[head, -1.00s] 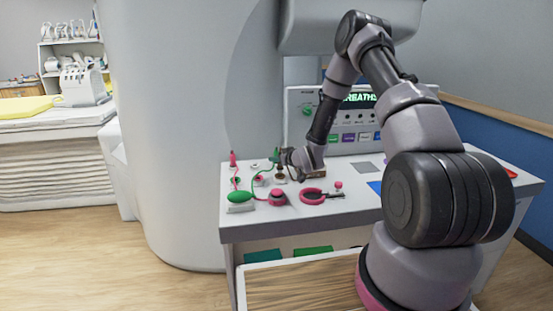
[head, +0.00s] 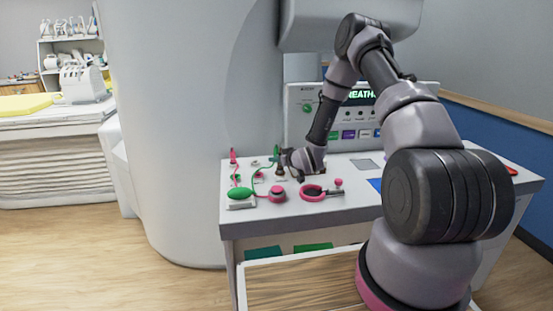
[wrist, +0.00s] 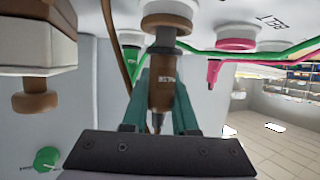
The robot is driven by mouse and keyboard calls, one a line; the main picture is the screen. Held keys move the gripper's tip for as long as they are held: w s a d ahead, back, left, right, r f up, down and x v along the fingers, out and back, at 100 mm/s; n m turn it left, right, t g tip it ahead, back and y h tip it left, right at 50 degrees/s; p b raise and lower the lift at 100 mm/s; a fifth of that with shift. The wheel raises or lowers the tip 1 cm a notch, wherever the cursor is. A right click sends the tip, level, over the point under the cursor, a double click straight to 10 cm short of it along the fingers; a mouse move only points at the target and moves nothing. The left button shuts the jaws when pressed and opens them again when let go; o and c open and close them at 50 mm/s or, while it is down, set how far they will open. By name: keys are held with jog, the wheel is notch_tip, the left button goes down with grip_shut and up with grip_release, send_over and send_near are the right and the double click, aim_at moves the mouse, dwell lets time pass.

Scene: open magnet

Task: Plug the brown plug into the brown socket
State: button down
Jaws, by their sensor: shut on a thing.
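My gripper (wrist: 160,90) is shut on the brown plug (wrist: 162,97), with its teal fingers on both sides of it in the wrist view. The wrist view appears upside down, with the bench top along its upper edge. The plug's grey tip points at the brown socket (wrist: 168,22), a brown ring in a white round base. The tip overlaps the ring; I cannot tell how deep it sits. In the head view my gripper (head: 287,159) is above the bench's left part, and the plug and socket are small there.
Green (wrist: 131,66) and pink (wrist: 213,73) plugs with cables stand close beside the brown one. A pale box with a brown knob (wrist: 36,105) is at the left. A console (head: 345,119) stands behind.

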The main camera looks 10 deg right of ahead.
jog(key=shift+f, duration=0.65)
jog(key=c, duration=0.6)
grip_release()
